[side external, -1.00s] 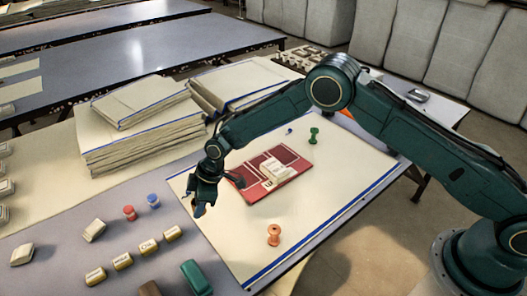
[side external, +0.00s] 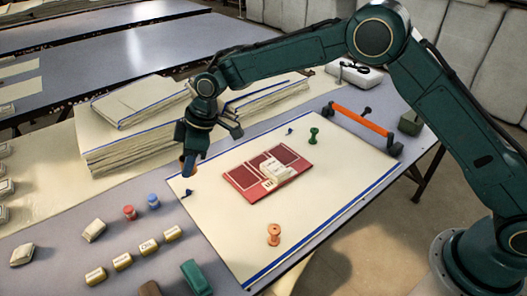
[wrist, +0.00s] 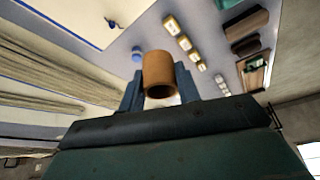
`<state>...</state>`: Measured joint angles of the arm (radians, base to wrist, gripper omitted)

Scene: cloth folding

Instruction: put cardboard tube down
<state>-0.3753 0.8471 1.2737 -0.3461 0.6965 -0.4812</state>
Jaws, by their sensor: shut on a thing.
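The brown cardboard tube (wrist: 157,68) is between my gripper's two dark fingers in the wrist view, its round open end towards the camera. My gripper (side external: 188,160) is shut on it. In the side view, the tube (side external: 188,168) shows as a small orange-brown piece below the fingers, near the left corner of the cream cloth. The tube looks raised above the work surface, but the exact gap is hard to tell. The cream cloth (side external: 225,222) with blue edge stripes lies flat on the table.
A red folder (side external: 240,181) with a white box (side external: 275,169) lies on the cloth, with orange (side external: 274,234) and green (side external: 314,135) spools nearby. Folded cloth stacks (side external: 125,150) stand behind my gripper. An orange-handled bar (side external: 362,123) lies at the right. Small blocks and spools occupy the front left.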

